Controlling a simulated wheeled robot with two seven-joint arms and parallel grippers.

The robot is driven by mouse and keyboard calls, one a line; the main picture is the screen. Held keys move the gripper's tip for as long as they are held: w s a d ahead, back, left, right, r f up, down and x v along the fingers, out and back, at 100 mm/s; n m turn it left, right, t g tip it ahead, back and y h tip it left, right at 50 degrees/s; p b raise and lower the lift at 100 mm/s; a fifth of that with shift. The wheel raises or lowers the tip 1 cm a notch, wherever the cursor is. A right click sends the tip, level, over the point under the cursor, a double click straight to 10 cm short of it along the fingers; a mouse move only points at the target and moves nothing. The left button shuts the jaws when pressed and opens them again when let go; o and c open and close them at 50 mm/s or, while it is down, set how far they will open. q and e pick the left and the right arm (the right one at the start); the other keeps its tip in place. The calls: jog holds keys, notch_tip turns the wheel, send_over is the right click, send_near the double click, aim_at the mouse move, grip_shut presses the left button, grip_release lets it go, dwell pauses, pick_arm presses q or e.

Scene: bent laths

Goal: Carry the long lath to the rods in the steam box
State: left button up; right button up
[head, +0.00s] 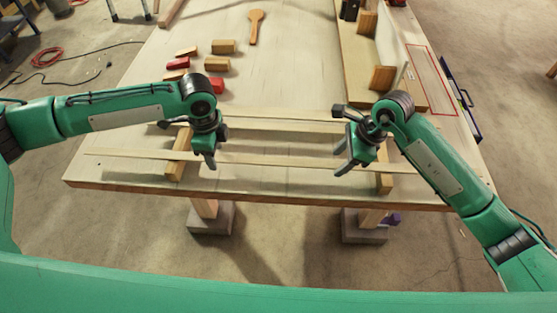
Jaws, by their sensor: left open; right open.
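A long, thin, pale lath (270,161) lies left to right near the table's front edge. It rests across two wooden blocks, the left one (177,165) and the right one (385,181). My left gripper (190,146) is open and empty over the left part of the lath. My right gripper (342,142) is open and empty near the right part. I cannot tell whether either touches the lath. Another pale strip (275,125) lies behind it, partly hidden by my grippers. I cannot clearly make out the steam box or its rods.
The pale table (130,115) holds several wooden and red blocks (217,64) at the back left and a wooden mallet (255,27). A long board with upright blocks (382,78) stands at the right. A red outlined rectangle (456,97) lies beyond it. The table's middle is clear.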

pick_arm(q)
jog(key=shift+c, duration=0.4)
pick_arm(e)
jog(key=shift+c, duration=0.4)
pick_arm(q)
grip_shut()
pick_arm(e)
grip_shut()
pick_arm(q)
jog(key=shift+r, duration=0.1)
pick_arm(e)
jog(key=shift+r, duration=0.1)
